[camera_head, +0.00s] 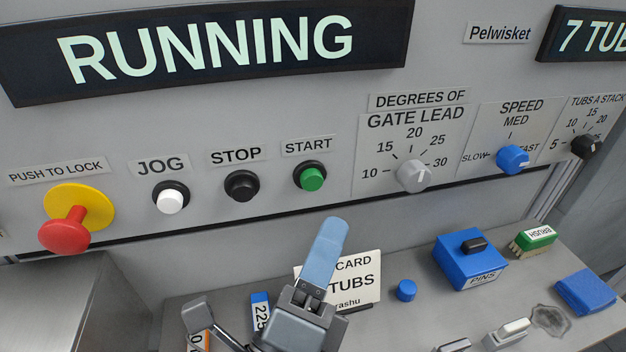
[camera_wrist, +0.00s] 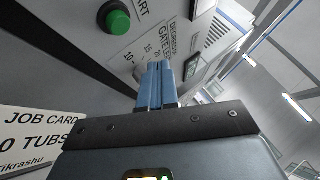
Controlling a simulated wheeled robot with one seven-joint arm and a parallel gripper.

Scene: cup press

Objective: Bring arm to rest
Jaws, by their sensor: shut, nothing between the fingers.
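My gripper (camera_head: 330,243) is shut and empty, its blue fingers pointing up in front of the control panel, below the green START button (camera_head: 313,179). In the wrist view the closed fingers (camera_wrist: 157,72) point toward the panel, apart from the green button (camera_wrist: 117,20) as far as I can see. The display (camera_head: 210,45) above reads RUNNING. The white JOG button (camera_head: 171,201), the black STOP button (camera_head: 241,186) and the red push-to-lock knob (camera_head: 66,232) are to the left.
A job card (camera_head: 362,280) stands behind my gripper. On the shelf to the right are a blue cap (camera_head: 406,290), a blue PINS box (camera_head: 470,265), a green brush (camera_head: 534,238) and a folded blue cloth (camera_head: 588,292). Dials (camera_head: 412,177) line the panel's right side.

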